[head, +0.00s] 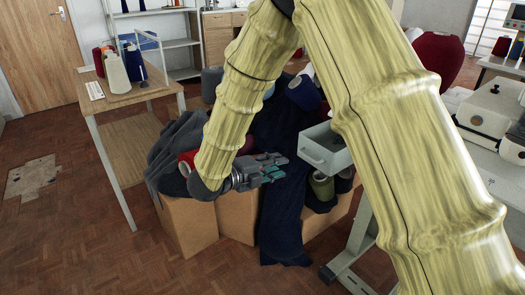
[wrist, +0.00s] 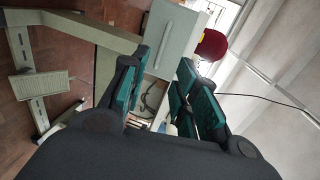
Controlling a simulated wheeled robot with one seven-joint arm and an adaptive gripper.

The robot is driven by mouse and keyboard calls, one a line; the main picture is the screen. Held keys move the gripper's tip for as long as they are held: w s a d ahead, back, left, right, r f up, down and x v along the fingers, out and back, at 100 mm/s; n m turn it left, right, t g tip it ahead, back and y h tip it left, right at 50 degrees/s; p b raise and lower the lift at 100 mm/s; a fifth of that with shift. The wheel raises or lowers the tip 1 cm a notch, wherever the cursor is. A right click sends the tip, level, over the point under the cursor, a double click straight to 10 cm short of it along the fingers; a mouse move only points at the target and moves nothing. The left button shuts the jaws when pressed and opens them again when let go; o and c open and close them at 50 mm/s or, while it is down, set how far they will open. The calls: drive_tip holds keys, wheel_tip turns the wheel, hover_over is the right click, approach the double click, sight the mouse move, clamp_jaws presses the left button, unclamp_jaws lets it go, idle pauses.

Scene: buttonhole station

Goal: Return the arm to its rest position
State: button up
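My arm, in a yellow bamboo-like sleeve, crosses the head view from the top right and bends down to my gripper (head: 272,170). My gripper is in the air in front of boxes heaped with dark cloth, left of a grey drawer. In the wrist view my gripper (wrist: 165,95) has its teal-padded fingers spread apart with nothing between them. It is open and empty. Part of the cloth and boxes is hidden behind my arm.
The grey drawer (head: 326,150) juts out close to the right of my gripper. Cardboard boxes (head: 187,222) with dark cloth (head: 280,225) stand below. A table (head: 128,97) with thread cones is at left. A sewing machine (head: 492,110) is at right. The front-left floor is clear.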

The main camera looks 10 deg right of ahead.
drive_tip(key=s+d+f+n+t+y, duration=0.1)
drive_tip(key=s+f+n+y, duration=0.15)
drive_tip(key=f+n, duration=0.65)
drive_tip(key=s+d+f+n+t+y, duration=0.2)
drive_tip(key=f+n+y, duration=0.25)
drive_tip(key=f, duration=0.95)
drive_tip(key=s+f+n+g+y, duration=0.3)
drive_tip(key=s+f+n, duration=0.4)
drive_tip(key=s, duration=0.4)
drive_tip(key=s+f+n+g+y, duration=0.25)
drive_tip(key=s+f+n, duration=0.35)
drive_tip(key=s+f, duration=0.45)
drive_tip(key=s+f+n+g+y, duration=0.2)
drive_tip(key=s+n+g, duration=0.2)
drive_tip(key=s, duration=1)
wheel_tip(320, 180, up, 28)
drive_tip(key=p, duration=2.7)
drive_tip(key=shift+a+f, duration=0.25)
drive_tip(key=shift+a, duration=0.1)
drive_tip(key=shift+d+t, duration=0.1)
drive_tip(key=shift+t, duration=0.15)
